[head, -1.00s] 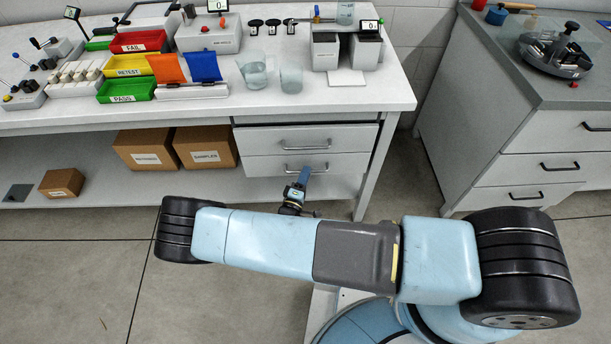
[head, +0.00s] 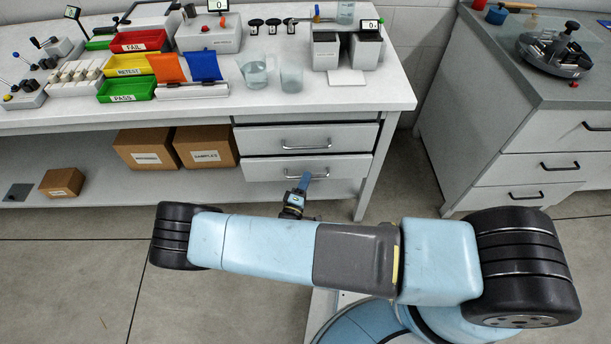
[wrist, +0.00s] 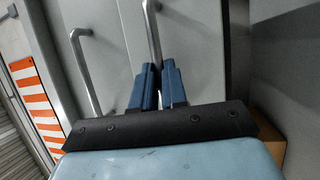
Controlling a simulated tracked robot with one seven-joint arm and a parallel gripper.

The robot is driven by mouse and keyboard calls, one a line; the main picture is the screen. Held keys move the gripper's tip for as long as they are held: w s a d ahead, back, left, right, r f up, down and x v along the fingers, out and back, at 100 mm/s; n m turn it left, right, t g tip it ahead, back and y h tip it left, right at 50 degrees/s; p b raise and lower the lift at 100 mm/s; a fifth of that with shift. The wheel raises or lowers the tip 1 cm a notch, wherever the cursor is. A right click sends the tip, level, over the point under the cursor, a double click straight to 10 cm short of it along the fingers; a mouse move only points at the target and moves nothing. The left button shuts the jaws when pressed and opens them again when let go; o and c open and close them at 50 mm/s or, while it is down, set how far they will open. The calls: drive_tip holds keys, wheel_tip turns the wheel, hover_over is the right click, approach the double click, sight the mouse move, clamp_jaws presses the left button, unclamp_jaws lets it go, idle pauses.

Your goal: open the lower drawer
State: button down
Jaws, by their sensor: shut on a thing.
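In the wrist view the blue fingers of my gripper (wrist: 158,78) are shut on this handle (wrist: 153,32), one finger on each side of the bar. The upper drawer's handle (wrist: 86,75) shows to the left of the fingers, apart from them.
The bench leg (head: 377,170) stands right of the drawers. Cardboard boxes (head: 207,147) sit on the lower shelf to the left. A grey-topped cabinet (head: 500,140) stands to the right. The floor in front of the bench is clear apart from my arm and base.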

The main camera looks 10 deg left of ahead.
drive_tip(key=s+d, duration=0.2)
drive_tip(key=s, duration=0.8)
drive_tip(key=s+d, duration=0.3)
drive_tip(key=s, duration=0.8)
drive_tip(key=shift+s+d+f, duration=0.15)
drive_tip(key=shift+s+f, duration=0.05)
drive_tip(key=c, duration=1.2)
unclamp_jaws()
drive_tip(key=shift+r, duration=0.1)
drive_tip(key=shift+o, duration=0.2)
